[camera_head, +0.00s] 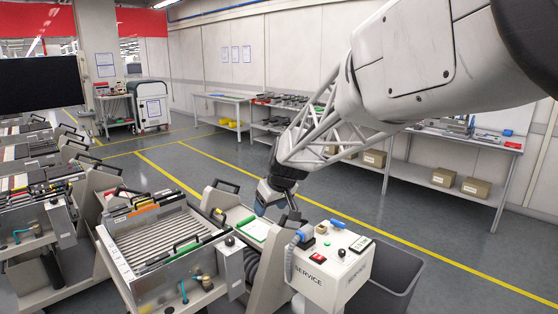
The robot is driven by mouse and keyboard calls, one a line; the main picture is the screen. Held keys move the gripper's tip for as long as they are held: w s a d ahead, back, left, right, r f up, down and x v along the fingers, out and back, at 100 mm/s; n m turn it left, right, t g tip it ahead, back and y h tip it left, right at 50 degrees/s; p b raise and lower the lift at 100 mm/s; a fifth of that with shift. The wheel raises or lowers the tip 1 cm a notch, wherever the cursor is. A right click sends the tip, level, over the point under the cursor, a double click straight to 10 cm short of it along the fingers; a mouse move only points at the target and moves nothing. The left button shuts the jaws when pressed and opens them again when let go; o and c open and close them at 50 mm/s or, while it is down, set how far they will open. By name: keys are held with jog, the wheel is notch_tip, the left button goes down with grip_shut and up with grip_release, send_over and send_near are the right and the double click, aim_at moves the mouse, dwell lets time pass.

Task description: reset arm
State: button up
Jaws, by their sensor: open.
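My arm reaches in from the upper right. My gripper (275,211) hangs just behind the white SERVICE box (322,280), right of a green-edged tray (257,229). It looks small and dark here, and its fingers are open with nothing seen between them. Whether it touches anything below cannot be told.
A feeder trolley (120,262) with a slotted top stands front left, with more trolleys (40,170) behind it. A dark grey bin (392,285) stands right of the SERVICE box. Shelved benches (450,180) line the back wall. The grey floor with yellow lines is clear on the right.

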jog(key=s+d+r+m, duration=0.1)
jog(key=s+d+r, duration=0.25)
jog(key=s, duration=0.25)
jog(key=s+d+r+m+t+h, duration=0.1)
jog(key=s+d+r, duration=0.2)
jog(key=s+d, duration=0.3)
jog(key=s+d+r+m, duration=0.1)
jog(key=s+d+r, duration=0.2)
jog(key=s, duration=0.4)
jog(key=shift+s+d+m+h, duration=0.6)
jog(key=shift+s+d+m, duration=1)
jog(key=shift+s, duration=3.9)
jog(key=shift+s+d+m+h, duration=0.65)
jog(key=shift+s+d, duration=1.8)
jog(key=shift+s, duration=3.05)
notch_tip(320, 180, down, 9)
jog(key=w+g, duration=0.1)
jog(key=g, duration=0.1)
jog(key=shift+w+d+f, duration=0.15)
jog(key=shift+w+f, duration=0.05)
